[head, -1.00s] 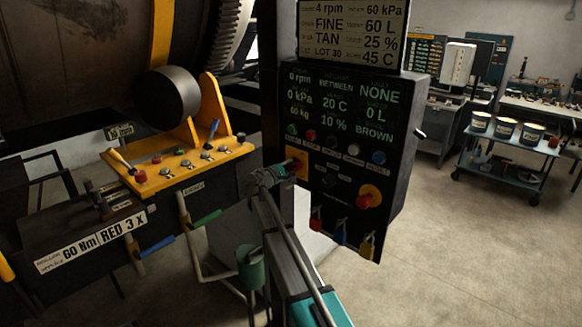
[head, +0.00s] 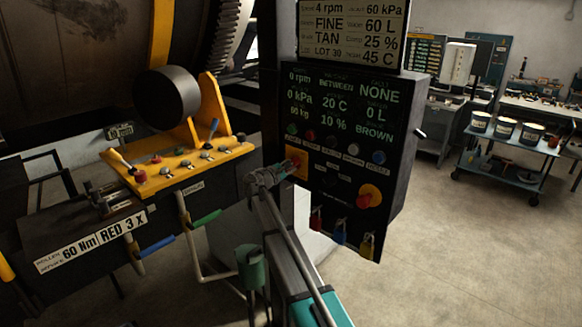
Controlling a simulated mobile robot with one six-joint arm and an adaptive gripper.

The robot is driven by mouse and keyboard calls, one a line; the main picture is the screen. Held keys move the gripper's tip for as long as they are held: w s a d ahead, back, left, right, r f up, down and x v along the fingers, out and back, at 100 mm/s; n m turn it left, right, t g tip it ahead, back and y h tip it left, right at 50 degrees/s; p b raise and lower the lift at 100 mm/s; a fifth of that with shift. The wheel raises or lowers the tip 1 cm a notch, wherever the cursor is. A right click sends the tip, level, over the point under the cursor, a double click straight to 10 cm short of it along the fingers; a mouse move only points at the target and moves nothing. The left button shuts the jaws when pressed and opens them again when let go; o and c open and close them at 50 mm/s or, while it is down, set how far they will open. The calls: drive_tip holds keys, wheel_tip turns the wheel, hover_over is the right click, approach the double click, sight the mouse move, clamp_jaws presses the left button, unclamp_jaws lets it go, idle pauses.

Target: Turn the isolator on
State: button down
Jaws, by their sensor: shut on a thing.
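The isolator (head: 303,166) is on the lower left of the dark control panel (head: 345,110). It shows as a yellow plate with a red handle, partly hidden by my gripper. My gripper (head: 284,171) is at the handle's left side, shut on it, with my arm reaching up from the bottom of the picture. The fingertips are small and dark here, and the handle's exact angle is hard to tell. The panel's display reads 0 rpm, 0 kPa and NONE.
A red button on a yellow plate (head: 369,195) sits right of the isolator. Several coloured padlocks (head: 340,231) hang below. A yellow lever console (head: 185,165) stands left, with blue and green handles beneath. A cart with tins (head: 510,160) stands at the right.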

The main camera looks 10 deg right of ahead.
drive_tip(key=shift+c, duration=2.2)
unclamp_jaws()
drive_tip(key=v, duration=1.2)
drive_tip(key=shift+d, duration=0.1)
